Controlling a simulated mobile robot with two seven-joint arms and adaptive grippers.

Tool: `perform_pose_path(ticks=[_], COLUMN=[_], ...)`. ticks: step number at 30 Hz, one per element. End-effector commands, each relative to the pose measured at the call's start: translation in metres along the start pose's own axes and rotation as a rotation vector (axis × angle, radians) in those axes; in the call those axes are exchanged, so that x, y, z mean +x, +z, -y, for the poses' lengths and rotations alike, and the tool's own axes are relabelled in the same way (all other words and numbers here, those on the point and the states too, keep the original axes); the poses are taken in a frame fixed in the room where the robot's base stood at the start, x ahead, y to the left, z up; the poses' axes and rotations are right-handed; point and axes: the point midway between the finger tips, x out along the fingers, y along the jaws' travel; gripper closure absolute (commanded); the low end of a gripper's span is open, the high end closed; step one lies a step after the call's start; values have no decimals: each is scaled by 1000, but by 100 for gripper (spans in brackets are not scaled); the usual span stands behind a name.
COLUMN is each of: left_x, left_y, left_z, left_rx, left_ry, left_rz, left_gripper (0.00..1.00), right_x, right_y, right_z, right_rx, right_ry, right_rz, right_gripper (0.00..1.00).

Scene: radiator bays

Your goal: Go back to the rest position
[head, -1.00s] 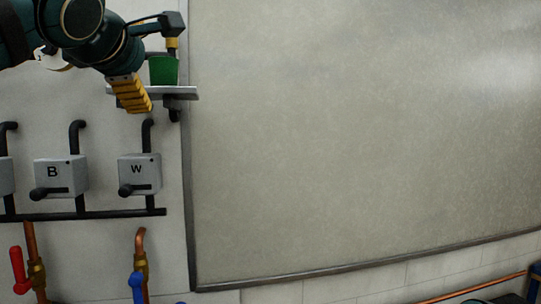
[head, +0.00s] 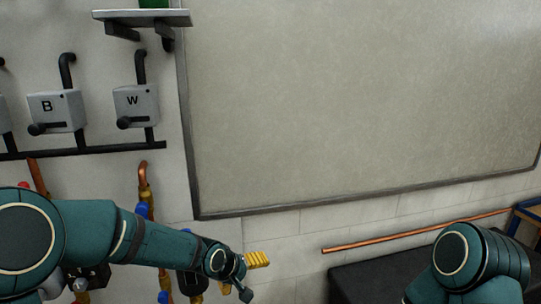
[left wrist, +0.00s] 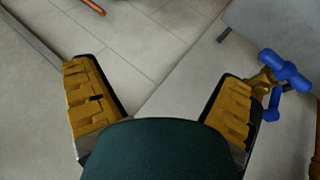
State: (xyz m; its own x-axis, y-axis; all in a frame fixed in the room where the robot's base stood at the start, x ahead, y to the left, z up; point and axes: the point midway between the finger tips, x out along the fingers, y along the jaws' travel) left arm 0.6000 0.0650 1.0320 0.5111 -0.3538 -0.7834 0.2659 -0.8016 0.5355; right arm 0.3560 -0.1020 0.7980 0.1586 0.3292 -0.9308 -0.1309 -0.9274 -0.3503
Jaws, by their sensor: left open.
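My left gripper (left wrist: 160,112) is open in the left wrist view, its two yellow-padded fingers wide apart with nothing held between them. In the head view my left arm reaches in from the lower left, and the left gripper (head: 257,260) shows its yellow pads near the bottom, in front of the wall below the grey board (head: 350,100). My right arm shows only as a teal link at the lower right of the head view. The right gripper is outside both views.
A shelf (head: 140,19) with a green container (head: 153,3) is at the top left. Grey boxes marked B (head: 57,110) and W (head: 135,104) hang below. A blue-handled valve (left wrist: 284,72) is right of the left gripper. A copper pipe (head: 415,232) lies above a dark surface (head: 380,275).

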Motion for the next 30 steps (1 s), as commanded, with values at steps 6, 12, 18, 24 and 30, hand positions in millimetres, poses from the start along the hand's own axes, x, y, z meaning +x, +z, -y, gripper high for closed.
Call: perform_pose_path(ticks=[6, 12, 18, 24, 30], left_x=[53, 58, 48, 45, 45], left_y=[108, 201, 249, 257, 256], left_z=[103, 178, 215, 220, 219], left_rx=[79, 147, 196, 208, 208], left_ry=[-60, -118, -157, -163, -162], left_rz=[168, 283, 342, 351, 351], left_gripper=[5, 5, 5, 5, 5], right_x=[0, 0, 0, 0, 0], right_y=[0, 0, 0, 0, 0], right_z=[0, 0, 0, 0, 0], right_rx=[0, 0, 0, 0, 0], right_ry=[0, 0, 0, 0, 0], right_rz=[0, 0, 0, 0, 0], right_gripper=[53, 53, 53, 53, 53])
